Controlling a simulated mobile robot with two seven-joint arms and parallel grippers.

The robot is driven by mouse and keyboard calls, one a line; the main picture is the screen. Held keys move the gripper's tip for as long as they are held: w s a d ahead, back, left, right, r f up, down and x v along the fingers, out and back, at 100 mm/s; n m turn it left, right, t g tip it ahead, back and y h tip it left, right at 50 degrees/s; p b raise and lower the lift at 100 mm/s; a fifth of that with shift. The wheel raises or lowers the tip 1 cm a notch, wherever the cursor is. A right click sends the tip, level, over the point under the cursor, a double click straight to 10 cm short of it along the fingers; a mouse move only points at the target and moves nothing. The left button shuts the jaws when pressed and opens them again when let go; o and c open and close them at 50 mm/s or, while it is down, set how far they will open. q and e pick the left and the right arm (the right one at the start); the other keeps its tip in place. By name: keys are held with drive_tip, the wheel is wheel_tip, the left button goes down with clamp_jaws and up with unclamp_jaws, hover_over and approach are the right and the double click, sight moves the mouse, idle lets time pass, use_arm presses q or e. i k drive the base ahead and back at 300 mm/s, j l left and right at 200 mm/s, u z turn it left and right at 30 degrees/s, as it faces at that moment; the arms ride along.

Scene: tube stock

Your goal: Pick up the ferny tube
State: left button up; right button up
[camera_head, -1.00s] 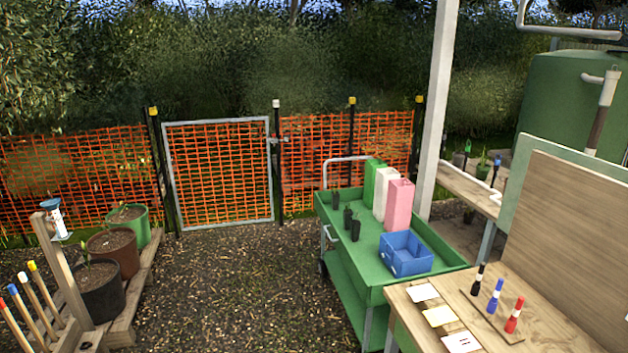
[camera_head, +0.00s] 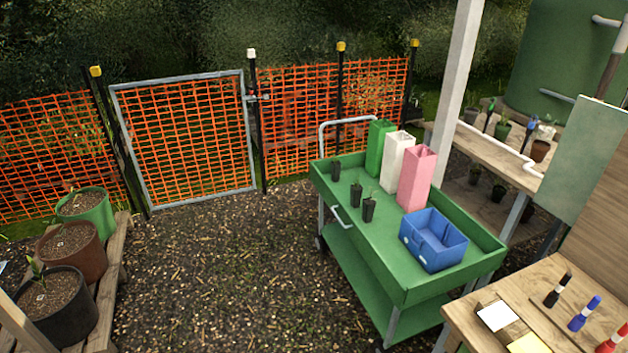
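Small plants also stand on and under the bench at the back right, including a dark pot (camera_head: 502,131). Neither of my grippers is in view.
The green trolley (camera_head: 420,283) also carries green (camera_head: 379,148), white (camera_head: 397,162) and pink (camera_head: 416,178) tall containers and a blue crate (camera_head: 433,240). A wooden table (camera_head: 500,300) with markers is front right. Large pots (camera_head: 58,305) line the left. Open gravel lies between.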

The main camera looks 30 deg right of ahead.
sight(368, 206)
drive_tip(key=i+z, duration=0.15)
drive_tip(key=i, duration=0.35)
drive_tip(key=i+j+z, duration=0.1)
drive_tip(key=i, duration=0.4)
drive_tip(key=i+j+z, duration=0.15)
drive_tip(key=i, duration=0.35)
drive_tip(key=i+j+z, duration=0.15)
drive_tip(key=i+z, duration=0.2)
drive_tip(key=i+j+z, duration=0.2)
drive_tip(key=z, duration=0.15)
drive_tip(key=i+j+z, duration=0.8)
drive_tip(key=j+z, duration=0.2)
drive_tip(key=j, duration=0.15)
drive_tip(key=i+j+z, duration=0.15)
drive_tip(key=i+j, duration=0.3)
drive_tip(key=i, duration=0.1)
